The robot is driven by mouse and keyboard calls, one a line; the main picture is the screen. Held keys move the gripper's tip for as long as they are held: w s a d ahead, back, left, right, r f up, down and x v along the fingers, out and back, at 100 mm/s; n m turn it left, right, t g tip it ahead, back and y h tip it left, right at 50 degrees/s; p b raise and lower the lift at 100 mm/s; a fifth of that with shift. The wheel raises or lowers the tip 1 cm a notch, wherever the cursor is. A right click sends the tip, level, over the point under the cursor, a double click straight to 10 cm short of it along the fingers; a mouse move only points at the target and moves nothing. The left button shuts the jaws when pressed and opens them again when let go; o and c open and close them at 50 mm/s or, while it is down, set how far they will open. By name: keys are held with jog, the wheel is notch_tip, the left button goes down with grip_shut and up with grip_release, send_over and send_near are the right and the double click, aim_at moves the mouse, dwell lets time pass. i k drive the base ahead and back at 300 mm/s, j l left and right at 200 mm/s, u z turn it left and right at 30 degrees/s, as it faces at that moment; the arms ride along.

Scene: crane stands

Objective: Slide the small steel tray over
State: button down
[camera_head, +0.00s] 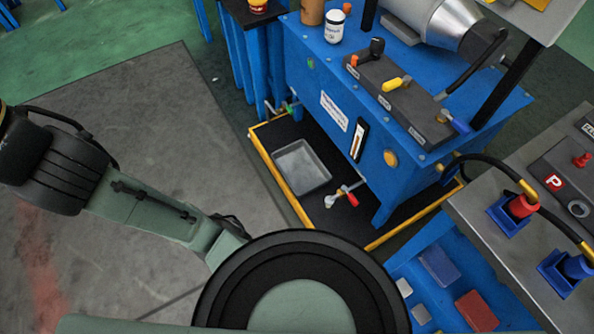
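The small steel tray (301,167) is a shallow grey rectangular pan. It lies on the black floor mat with a yellow rim (278,176), in front of the blue hydraulic tank. It looks empty. A drain valve with a red handle (347,194) sticks out low on the tank, to the right of the tray, with a pale nozzle (331,200) beside the tray's lower right corner. My arm reaches in from the left and bottom of the view. My gripper is not visible in this view.
The blue tank (400,135) stands behind the tray, with bottles, a lever block and a motor on top. A blue bin (440,285) with coloured blocks and a grey control bench (500,205) are at the right. Grey floor (150,110) to the left is clear.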

aim_at(301, 167)
jog(key=i+j+u, duration=0.1)
jog(key=i+j, duration=1.05)
jog(key=i, duration=0.6)
jog(key=j+u, duration=0.05)
